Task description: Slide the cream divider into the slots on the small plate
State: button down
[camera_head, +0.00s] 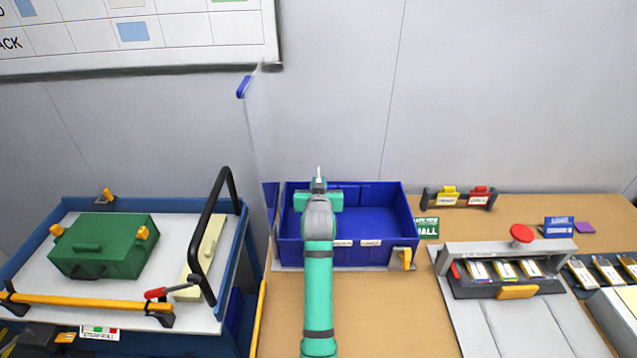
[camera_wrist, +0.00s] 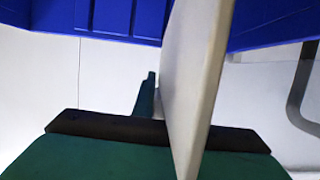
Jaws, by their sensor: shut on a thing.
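My gripper (camera_head: 319,184) is over the blue bin (camera_head: 405,218) in the head view. It is shut on the cream divider, seen nearly edge-on as a thin pale tip (camera_head: 319,172) above the jaws. In the wrist view the divider (camera_wrist: 192,85) is a tall, slightly tilted slab that hides part of the jaws. Blue bin walls (camera_wrist: 115,18) show behind it. I cannot make out the small plate or its slots; a green sign (camera_head: 427,228) at the bin's right has lettering ending in "ALL". My arm hides part of the bin.
At left, a blue cart (camera_head: 236,255) carries a green case (camera_head: 105,245), a black hoop handle (camera_head: 208,240) and another cream slab (camera_head: 212,242). A tall clear panel (camera_head: 257,140) stands left of the bin. A fixture with a red knob (camera_head: 521,233) is at right.

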jog(key=shift+f, duration=4.1)
jog(key=c, duration=1.7)
grip_release()
jog(key=shift+f, duration=0.1)
jog(key=shift+s, duration=0.1)
jog(key=v, duration=1)
jog(key=shift+s+r, duration=0.3)
